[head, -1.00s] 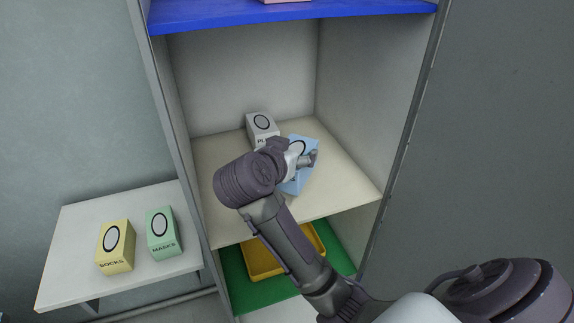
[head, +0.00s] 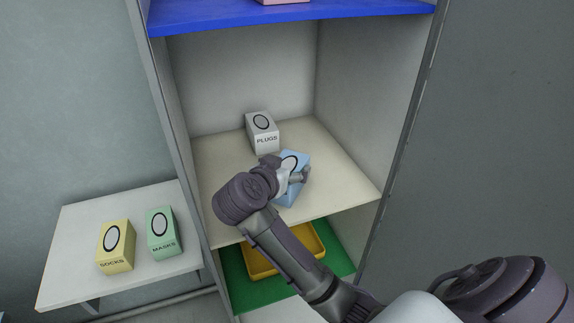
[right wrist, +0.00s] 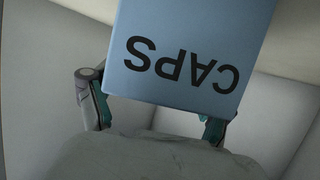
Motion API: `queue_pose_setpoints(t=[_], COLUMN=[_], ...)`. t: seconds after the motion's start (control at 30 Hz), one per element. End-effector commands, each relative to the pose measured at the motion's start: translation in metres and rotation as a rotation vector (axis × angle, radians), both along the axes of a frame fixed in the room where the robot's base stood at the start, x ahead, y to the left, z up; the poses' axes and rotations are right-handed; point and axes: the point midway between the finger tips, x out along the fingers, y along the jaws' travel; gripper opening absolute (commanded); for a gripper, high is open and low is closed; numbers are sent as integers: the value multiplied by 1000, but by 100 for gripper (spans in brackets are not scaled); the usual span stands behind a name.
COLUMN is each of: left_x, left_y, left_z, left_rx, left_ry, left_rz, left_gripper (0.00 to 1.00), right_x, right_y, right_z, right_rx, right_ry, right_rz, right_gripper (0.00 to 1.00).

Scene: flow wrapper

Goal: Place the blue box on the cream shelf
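The blue box (head: 289,193) is in the cabinet over the front part of the cream shelf (head: 338,172). My right gripper (head: 287,168) is shut on it, with a finger on each side. In the right wrist view the box (right wrist: 190,50) fills the space between the fingers, and its word CAPS is upside down. The box leans a little in the head view. I cannot tell whether its bottom touches the shelf. My left gripper is not in view.
A grey PLUGS box (head: 263,133) stands further back on the cream shelf. A blue shelf (head: 345,12) is above; a green shelf (head: 338,262) with a yellow tray (head: 312,238) is below. Yellow SOCKS (head: 116,247) and green MASKS (head: 162,234) boxes stand on a side table (head: 82,215).

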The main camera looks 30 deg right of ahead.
Motion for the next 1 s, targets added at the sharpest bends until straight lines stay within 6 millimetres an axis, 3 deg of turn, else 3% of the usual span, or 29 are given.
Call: queue_pose_setpoints(t=[0.47, 1.0], left_x=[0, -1], left_y=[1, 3], left_z=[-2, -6], left_rx=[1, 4], left_ry=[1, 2], left_rz=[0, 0], left_gripper=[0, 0], right_x=[-1, -49], right_y=[2, 82], right_z=[3, 41], right_rx=[1, 2], right_ry=[0, 0], right_rz=[1, 3], right_gripper=[97, 97])
